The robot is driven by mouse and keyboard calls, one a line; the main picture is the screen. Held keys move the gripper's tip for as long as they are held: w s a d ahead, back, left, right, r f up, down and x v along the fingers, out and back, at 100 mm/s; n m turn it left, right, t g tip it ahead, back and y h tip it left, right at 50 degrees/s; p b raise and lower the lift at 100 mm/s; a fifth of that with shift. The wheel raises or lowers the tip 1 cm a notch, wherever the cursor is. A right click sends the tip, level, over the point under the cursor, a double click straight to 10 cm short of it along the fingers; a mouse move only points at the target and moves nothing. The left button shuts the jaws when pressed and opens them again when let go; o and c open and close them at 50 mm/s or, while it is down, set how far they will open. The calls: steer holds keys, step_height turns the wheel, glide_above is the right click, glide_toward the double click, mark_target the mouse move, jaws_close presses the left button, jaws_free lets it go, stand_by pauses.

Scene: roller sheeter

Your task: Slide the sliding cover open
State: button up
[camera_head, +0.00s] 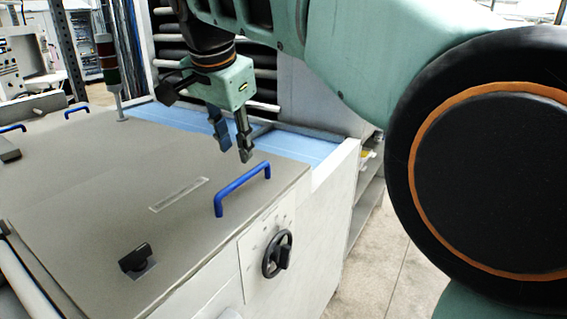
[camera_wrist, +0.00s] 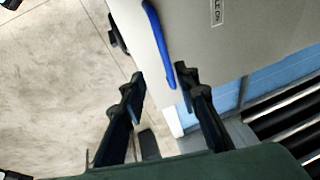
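The sliding cover (camera_head: 120,190) is a wide flat grey panel on top of the machine, with a strip of light blue surface (camera_head: 290,143) bare beyond its far edge. A blue handle (camera_head: 243,187) stands near the cover's right edge. My gripper (camera_head: 233,153) is open and empty, above the far end of this handle and apart from it. In the wrist view the blue handle (camera_wrist: 160,45) lies ahead of my two spread fingertips (camera_wrist: 160,82), its near end close to the right finger. The cover's grey top (camera_wrist: 230,45) fills the upper right there.
A black handwheel (camera_head: 277,254) is on the machine's front side and a black knob (camera_head: 137,258) on the cover's near part. A signal pole (camera_head: 108,62) rises at the back left. Dark rollers (camera_head: 175,50) stand behind my gripper. Open floor (camera_head: 385,260) lies to the right.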

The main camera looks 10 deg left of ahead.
mark_target(243, 177)
steer(key=x, duration=0.7)
steer(key=w+x, duration=0.1)
steer(key=x, duration=0.2)
steer(key=shift+a, duration=0.15)
jaws_close()
